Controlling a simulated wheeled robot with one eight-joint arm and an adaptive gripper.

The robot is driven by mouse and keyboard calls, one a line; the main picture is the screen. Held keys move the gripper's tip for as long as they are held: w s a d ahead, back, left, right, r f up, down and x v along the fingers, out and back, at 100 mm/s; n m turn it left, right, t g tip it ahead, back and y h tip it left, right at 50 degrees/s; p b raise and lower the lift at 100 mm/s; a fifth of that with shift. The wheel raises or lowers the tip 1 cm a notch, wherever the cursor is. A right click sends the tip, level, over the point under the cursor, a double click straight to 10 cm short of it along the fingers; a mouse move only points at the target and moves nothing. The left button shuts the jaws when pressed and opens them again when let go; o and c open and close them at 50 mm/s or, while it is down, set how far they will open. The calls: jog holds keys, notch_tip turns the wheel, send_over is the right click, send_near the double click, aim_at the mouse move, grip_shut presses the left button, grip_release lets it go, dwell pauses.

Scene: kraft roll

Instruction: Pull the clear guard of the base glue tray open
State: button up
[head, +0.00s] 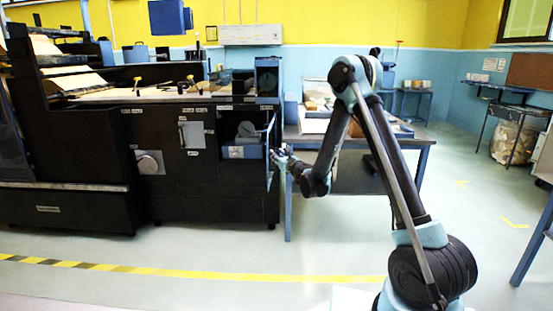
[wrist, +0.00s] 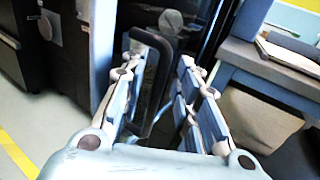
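The base glue tray's compartment (head: 240,128) is in the lower right of the dark machine, with a blue part (head: 241,152) inside. The guard's narrow blue edge (head: 270,135) shows at the compartment's right side and appears to stand out from the machine front. In the wrist view a clear, reflective pane (wrist: 182,22) lies beyond a black loop handle (wrist: 165,42). My gripper (head: 280,158) is at the guard's right edge. In the wrist view its fingers (wrist: 163,60) are apart, with the handle between them, close to the left finger. Firm contact cannot be told.
A blue-grey table (head: 425,135) with papers and boxes stands right of the machine, close behind my arm. Its leg (head: 288,210) is near the gripper. The floor in front (head: 200,250) is clear, crossed by a yellow-black stripe.

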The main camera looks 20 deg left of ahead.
jog(key=v, duration=0.7)
jog(key=shift+d, duration=0.15)
jog(key=shift+s, duration=0.15)
